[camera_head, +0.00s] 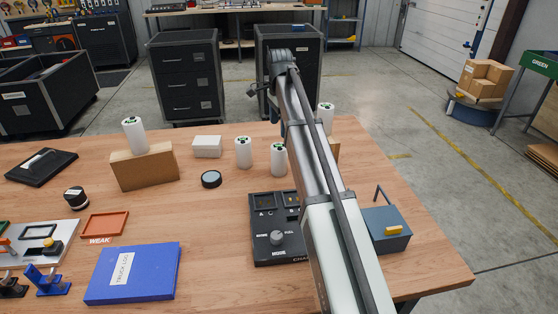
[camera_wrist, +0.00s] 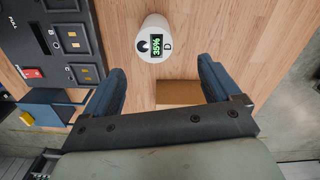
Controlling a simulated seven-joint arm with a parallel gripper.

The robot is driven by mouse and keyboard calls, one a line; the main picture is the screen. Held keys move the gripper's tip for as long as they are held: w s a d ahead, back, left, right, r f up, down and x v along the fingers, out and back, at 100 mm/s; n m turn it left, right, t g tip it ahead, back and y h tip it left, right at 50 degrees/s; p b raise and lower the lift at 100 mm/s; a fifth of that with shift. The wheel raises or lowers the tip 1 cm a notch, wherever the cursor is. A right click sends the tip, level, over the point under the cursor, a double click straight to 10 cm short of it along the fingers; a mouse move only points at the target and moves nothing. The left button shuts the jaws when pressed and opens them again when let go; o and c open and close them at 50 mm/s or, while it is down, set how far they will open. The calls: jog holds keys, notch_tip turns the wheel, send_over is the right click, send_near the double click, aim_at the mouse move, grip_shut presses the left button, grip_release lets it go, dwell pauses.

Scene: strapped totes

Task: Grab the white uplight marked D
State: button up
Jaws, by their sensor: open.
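The white uplight marked D (camera_wrist: 153,40) is an upright white cylinder, seen from above in the wrist view. Its top has a green 35% display and a dark round mark. It appears to be the cylinder behind the charger (camera_head: 278,160) in the head view, though the letter is unreadable there. My gripper (camera_wrist: 160,68) is open and empty, with two dark blue fingers spread wide. The uplight lies ahead of the fingertips in the picture, roughly centred between them, and apart from them. In the head view my arm hides the fingers.
A black charger (camera_head: 265,242) and blue-grey box (camera_head: 388,243) stand nearby. Similar white cylinders stand on a brown block (camera_head: 145,170), beside a white box (camera_head: 207,147), and behind my arm (camera_head: 326,115). A brown carton (camera_wrist: 178,91) lies between my fingers in the picture.

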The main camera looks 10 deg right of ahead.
aim_at(280, 145)
notch_tip(280, 145, down, 8)
jog(key=shift+f, duration=0.1)
jog(key=shift+s+a+f, duration=0.1)
jog(key=shift+s+f, duration=0.15)
jog(key=shift+f, duration=1.05)
jog(key=shift+s+a+f, duration=0.1)
jog(key=shift+s+f, duration=0.1)
jog(key=shift+f, duration=1.05)
jog(key=shift+c, duration=0.5)
jog(key=c, duration=1.5)
